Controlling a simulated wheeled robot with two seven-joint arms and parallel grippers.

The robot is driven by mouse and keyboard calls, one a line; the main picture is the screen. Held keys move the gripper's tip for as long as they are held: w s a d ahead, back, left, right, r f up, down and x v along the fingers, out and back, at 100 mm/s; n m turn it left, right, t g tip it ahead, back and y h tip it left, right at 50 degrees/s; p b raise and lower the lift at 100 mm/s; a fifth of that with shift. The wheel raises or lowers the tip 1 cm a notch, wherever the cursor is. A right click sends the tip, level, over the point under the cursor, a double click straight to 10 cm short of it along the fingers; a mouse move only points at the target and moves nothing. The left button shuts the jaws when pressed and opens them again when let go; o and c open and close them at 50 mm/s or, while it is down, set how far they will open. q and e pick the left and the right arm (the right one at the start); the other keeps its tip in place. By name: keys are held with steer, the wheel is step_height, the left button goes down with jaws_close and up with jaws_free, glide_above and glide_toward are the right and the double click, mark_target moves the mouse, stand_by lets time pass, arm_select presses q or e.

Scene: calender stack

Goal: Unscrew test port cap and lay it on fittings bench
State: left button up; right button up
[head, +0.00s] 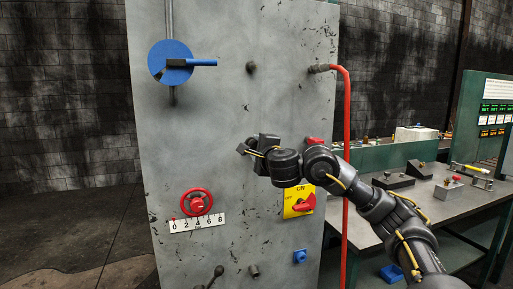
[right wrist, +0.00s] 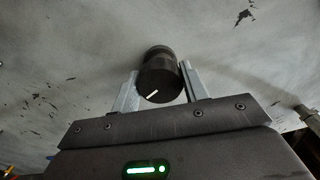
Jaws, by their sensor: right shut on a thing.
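The test port cap (right wrist: 159,79) is a dark round cylinder with a short white mark on its face, seen in the right wrist view against the grey panel. My right gripper (right wrist: 158,88) has its two pale fingers on either side of the cap, shut on it. The cap appears still at its dark fitting on the panel; whether it is loose I cannot tell. In the head view my right gripper (head: 246,148) is at the middle of the panel and the cap is hidden. The fittings bench (head: 452,205) has a grey top and stands at right. My left gripper is not in view.
The tall grey panel (head: 226,120) carries a blue lever valve (head: 172,62), a red handwheel (head: 197,202) over a number scale, and a yellow switch plate (head: 297,203). A red pipe (head: 346,120) runs down its right side. Several metal fittings stand on the bench, with bare room between.

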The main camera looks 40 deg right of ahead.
steer(key=shift+p+v, duration=2.1)
steer(key=shift+v, duration=0.4)
steer(key=shift+r, duration=0.1)
